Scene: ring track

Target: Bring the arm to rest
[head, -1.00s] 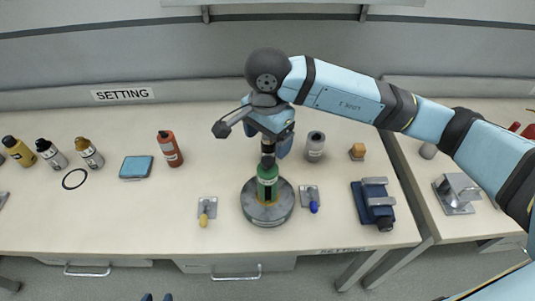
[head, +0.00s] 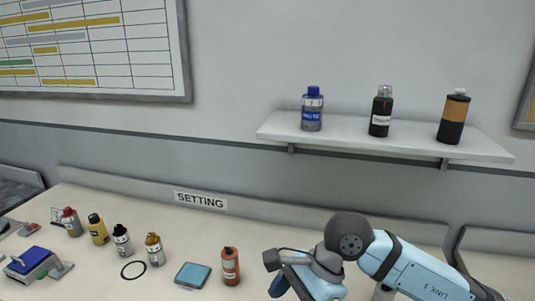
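My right arm comes in from the lower right. Its dark round joint (head: 350,240) and the blue body of my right gripper (head: 300,284) show at the bottom edge, right of a red bottle (head: 231,267). The fingertips are out of the picture, so I cannot see whether they are open or what is between them. My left gripper is not in view.
A blue pad (head: 193,276), a black ring (head: 133,270) and several bottles (head: 122,242) stand along the bench (head: 130,206). A wall shelf (head: 390,142) above my arm carries three bottles.

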